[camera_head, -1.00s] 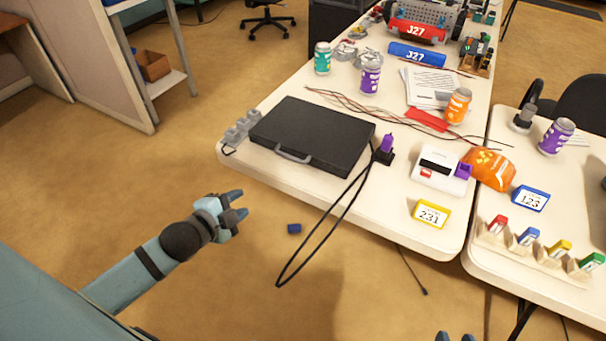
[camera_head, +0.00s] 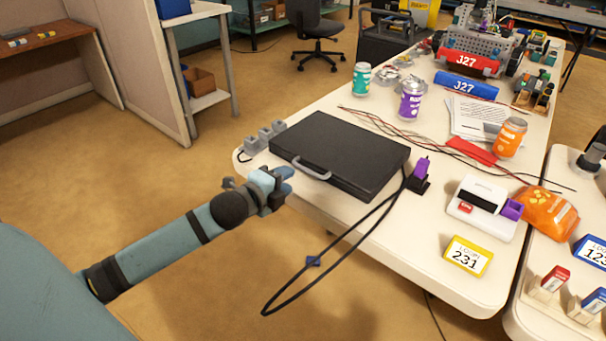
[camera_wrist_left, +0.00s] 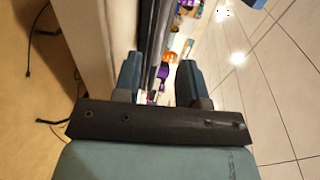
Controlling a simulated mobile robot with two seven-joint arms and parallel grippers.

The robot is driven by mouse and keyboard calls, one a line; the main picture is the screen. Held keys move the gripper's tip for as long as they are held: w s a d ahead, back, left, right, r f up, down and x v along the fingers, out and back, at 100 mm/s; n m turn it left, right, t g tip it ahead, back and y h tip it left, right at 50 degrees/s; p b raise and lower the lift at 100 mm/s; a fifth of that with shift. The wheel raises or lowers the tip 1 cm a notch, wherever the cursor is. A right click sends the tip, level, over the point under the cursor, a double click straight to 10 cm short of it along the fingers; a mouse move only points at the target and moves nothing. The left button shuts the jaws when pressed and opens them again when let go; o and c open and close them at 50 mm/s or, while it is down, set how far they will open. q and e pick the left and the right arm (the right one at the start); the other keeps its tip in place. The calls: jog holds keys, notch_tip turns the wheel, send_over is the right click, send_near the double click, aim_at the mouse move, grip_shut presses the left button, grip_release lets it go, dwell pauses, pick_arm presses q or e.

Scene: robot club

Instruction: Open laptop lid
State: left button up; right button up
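The laptop (camera_head: 340,152) is a closed, flat black case with a grey handle (camera_head: 311,170) on its front edge. It lies on the white table near the left end. My left gripper (camera_head: 279,187) is just off the front left of the table, close to the laptop's front edge and left of the handle. In the left wrist view the two fingers (camera_wrist_left: 160,78) are apart with nothing held between them. A dark edge, apparently the laptop (camera_wrist_left: 152,50), shows beyond the fingers. Contact cannot be told. My right gripper is not in view.
Grey blocks (camera_head: 264,138) sit at the laptop's left corner. A purple plug on a black stand (camera_head: 419,175) stands at its right, with a black cable looping off the table's front. A yellow sign (camera_head: 466,256) is front right.

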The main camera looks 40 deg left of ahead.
pick_arm(q)
jog(key=b+x, duration=0.1)
jog(key=x, duration=0.5)
jog(key=shift+w+f, duration=0.1)
jog(key=shift+w, duration=0.25)
jog(key=shift+w+d, duration=0.1)
grip_shut()
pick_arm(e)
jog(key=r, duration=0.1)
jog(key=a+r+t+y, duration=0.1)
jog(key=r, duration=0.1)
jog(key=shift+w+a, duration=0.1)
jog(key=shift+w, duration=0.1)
